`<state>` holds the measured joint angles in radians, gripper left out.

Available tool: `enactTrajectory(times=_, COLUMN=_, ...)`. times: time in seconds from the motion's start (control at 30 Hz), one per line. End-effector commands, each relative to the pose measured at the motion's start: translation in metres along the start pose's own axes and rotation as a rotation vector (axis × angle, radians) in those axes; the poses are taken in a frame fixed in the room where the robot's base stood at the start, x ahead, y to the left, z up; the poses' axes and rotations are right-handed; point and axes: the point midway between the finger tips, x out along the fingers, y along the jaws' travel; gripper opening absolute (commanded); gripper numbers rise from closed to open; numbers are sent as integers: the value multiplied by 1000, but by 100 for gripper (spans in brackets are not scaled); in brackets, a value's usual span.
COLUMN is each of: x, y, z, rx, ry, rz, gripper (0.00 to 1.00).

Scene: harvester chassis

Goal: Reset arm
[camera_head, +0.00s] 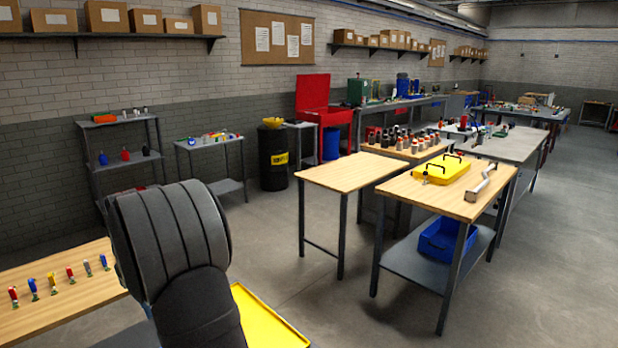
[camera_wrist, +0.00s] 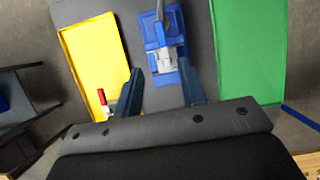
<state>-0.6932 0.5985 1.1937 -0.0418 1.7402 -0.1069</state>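My gripper (camera_wrist: 161,70) shows in the wrist view with its two dark blue fingers spread apart. It is open, and nothing shows held between the fingers. A blue fixture with a grey-white block (camera_wrist: 163,66) shows beyond and between the fingertips; the distance to it cannot be told. In the head view my arm's dark, ribbed links fill the lower left, and the gripper is not visible there.
A yellow tray (camera_wrist: 88,55) with a red-and-white part (camera_wrist: 103,101) lies left of the fixture, and a green tray (camera_wrist: 250,50) lies right. A wooden bench (camera_head: 60,290) holds several small coloured parts. Workbenches (camera_head: 352,172) stand at right, with open floor between.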

Motion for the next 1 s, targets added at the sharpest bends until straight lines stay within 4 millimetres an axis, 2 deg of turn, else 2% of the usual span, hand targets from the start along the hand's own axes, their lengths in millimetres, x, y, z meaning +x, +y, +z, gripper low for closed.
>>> enactTrajectory(times=0.7, x=141, y=0, z=1, rx=1, ry=-3, rz=-1, gripper=37)
enactTrajectory(times=1.0, x=138, y=-8, z=0, rx=155, ry=1, rz=-65, gripper=37)
